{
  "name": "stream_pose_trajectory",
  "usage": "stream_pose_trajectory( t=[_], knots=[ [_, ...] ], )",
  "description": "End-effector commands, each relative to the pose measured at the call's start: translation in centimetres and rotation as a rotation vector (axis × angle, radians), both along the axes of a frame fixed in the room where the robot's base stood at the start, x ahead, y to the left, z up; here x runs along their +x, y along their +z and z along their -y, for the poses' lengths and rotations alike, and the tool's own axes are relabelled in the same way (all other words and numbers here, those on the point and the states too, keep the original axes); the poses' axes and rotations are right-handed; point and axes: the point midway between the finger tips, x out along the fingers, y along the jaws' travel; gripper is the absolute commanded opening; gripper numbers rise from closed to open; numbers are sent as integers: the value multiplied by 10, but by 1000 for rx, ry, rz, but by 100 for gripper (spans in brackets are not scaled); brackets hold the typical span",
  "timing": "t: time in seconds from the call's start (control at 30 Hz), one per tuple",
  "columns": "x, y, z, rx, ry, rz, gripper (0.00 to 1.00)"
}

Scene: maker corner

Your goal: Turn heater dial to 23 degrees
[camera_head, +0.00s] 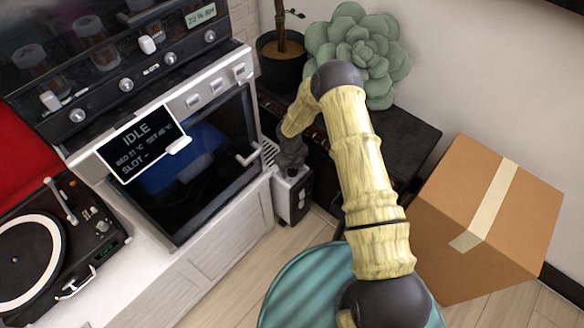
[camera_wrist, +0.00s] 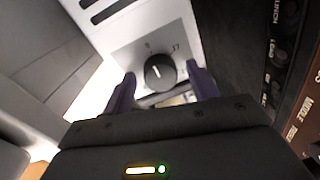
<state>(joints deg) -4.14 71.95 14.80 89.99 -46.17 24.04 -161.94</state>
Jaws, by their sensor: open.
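The heater (camera_head: 283,198) is a small white and dark unit on the floor between the cabinet and a dark chest. My gripper (camera_head: 290,158) is over its top in the head view, which hides the dial there. In the wrist view, the round black dial (camera_wrist: 160,72) sits on the heater's pale panel (camera_wrist: 178,22). Its white pointer line points roughly up in the picture. Small marks flank it; the numbers are too blurred to read surely. My gripper (camera_wrist: 161,80) is open, with one purple finger on each side of the dial. Contact cannot be told.
A white cabinet with an oven (camera_head: 190,150) stands close on the left. A dark chest (camera_head: 415,145) is close on the right, with a potted plant (camera_head: 283,70) and a succulent (camera_head: 360,55) behind. A cardboard box (camera_head: 490,220) stands further right.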

Motion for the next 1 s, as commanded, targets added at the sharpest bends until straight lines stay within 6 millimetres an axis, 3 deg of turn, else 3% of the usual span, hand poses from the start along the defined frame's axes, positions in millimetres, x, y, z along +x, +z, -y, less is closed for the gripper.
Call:
stream_pose_trajectory(
  t=[0.07, 0.2, 0.3, 0.67, 1.0],
  knots=[
    [0, 0, 0, 0, 0, 0, 57],
    [0, 0, 0, 0, 0, 0, 29],
    [0, 1, 0, 0, 0, 0, 14],
    [0, 1, 0, 0, -38, 0, 14],
    [1, 2, 0, 0, -220, 1, 14]
  ],
)
